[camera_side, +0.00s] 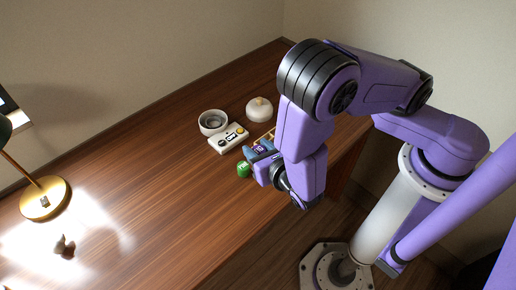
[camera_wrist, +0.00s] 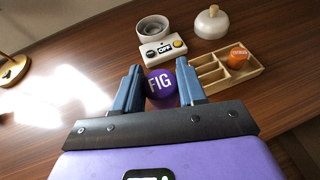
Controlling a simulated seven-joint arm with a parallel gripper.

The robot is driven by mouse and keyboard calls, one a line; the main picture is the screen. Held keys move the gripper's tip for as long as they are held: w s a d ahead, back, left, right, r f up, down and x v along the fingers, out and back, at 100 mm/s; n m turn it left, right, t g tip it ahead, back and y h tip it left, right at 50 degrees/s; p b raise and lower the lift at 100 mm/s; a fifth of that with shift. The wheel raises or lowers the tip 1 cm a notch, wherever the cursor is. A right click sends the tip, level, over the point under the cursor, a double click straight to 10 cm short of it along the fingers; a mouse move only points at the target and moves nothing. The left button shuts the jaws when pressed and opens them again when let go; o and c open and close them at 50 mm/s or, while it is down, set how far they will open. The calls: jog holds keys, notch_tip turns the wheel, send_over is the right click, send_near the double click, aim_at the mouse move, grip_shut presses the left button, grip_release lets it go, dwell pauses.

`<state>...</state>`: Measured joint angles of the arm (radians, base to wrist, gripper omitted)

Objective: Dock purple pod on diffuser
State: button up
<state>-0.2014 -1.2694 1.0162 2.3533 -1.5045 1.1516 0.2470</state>
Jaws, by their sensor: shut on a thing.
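My gripper (camera_wrist: 160,84) is shut on the purple pod (camera_wrist: 159,83), whose round top reads "FIG" in the wrist view. In the side view the pod (camera_side: 258,149) is mostly hidden by my fingers. I cannot tell the pod's exact height above the table.
A wooden tray (camera_wrist: 246,73) with compartments lies right of the pod, holding an orange pod (camera_wrist: 238,58). A white domed lid (camera_wrist: 212,23) stands behind it. A green pod (camera_side: 243,170) is beside my gripper.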

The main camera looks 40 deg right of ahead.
jog(key=w+r+x, duration=0.1)
jog(key=x, duration=0.7)
jog(key=a+r+x, duration=0.1)
jog(key=r+x, duration=0.1)
jog(key=x, duration=0.7)
jog(key=w+a+r+x, duration=0.1)
jog(key=r+x, duration=0.1)
jog(key=x, duration=0.7)
jog(key=shift+w+d, duration=0.1)
jog(key=shift+w, duration=0.45)
jog(key=shift+f, duration=2.5)
jog(key=shift+f, duration=0.55)
jog(key=o, duration=0.8)
jog(key=shift+c, duration=0.2)
jog(key=shift+v, duration=5.5)
jog(key=shift+r, duration=0.1)
